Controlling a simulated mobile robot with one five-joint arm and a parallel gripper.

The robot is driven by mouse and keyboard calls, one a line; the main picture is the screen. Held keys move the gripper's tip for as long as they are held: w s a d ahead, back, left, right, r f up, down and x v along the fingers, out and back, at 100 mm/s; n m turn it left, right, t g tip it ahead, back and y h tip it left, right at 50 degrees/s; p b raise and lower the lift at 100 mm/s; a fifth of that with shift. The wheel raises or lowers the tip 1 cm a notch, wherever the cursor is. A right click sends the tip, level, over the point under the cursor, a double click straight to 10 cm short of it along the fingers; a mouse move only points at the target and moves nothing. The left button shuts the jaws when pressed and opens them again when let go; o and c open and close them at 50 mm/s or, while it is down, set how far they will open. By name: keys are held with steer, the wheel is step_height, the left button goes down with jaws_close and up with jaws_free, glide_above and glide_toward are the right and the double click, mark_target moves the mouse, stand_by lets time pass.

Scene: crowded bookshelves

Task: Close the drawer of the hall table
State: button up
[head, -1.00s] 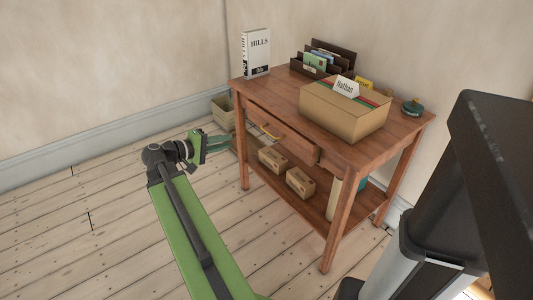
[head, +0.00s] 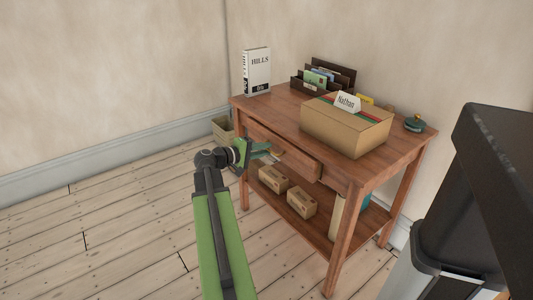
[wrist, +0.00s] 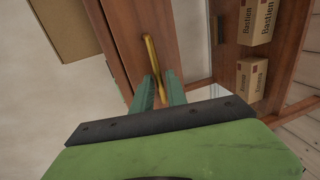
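The wooden hall table (head: 385,163) stands against the wall. Its drawer front (head: 300,157) is below the tabletop and seems to stand out a little at its right end; how far is hard to tell. A brass bar handle (wrist: 150,55) crosses the drawer front in the wrist view. My gripper (head: 268,150) is at the drawer front, near the handle's left part. In the wrist view its two teal fingers (wrist: 160,88) are apart, with the handle's lower end showing between them. I cannot tell whether they touch it.
A cardboard box (head: 340,130) with a "Nathan" card, a book (head: 257,70), a letter rack (head: 320,82) and a dark green object (head: 413,124) are on the tabletop. Small boxes (head: 302,201) lie on the lower shelf. Floor in front is clear.

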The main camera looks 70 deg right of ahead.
steer(key=shift+s+d+f, duration=0.1)
steer(key=shift+s+d, duration=0.25)
steer(key=shift+d, duration=0.2)
jaws_close()
stand_by(1.1)
